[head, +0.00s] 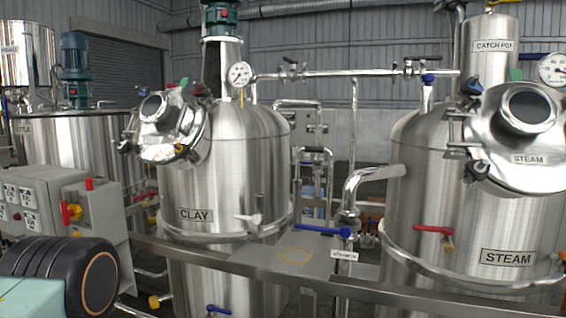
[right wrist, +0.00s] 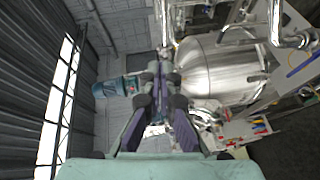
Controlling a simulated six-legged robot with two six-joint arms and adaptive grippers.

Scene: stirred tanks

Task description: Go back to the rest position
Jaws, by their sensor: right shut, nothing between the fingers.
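My right gripper (right wrist: 163,80) shows in the middle of the right wrist view. Its dark fingers are together, with nothing held between them. A steel tank (right wrist: 215,68) lies beyond the fingers, to their right, and the fingers look clear of it. In the head view, a dark rounded joint with an orange ring and a pale teal link at the lower left look like parts of my arm. No gripper fingers can be made out there. My left gripper does not show.
The CLAY tank (head: 235,165) and STEAM tank (head: 430,190) stand behind a steel rail (head: 215,255). A control box (head: 60,205) with red and yellow handles is at left. A blue-handled valve (head: 322,231) sits between the tanks. A wall (right wrist: 115,45) is left of the gripper.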

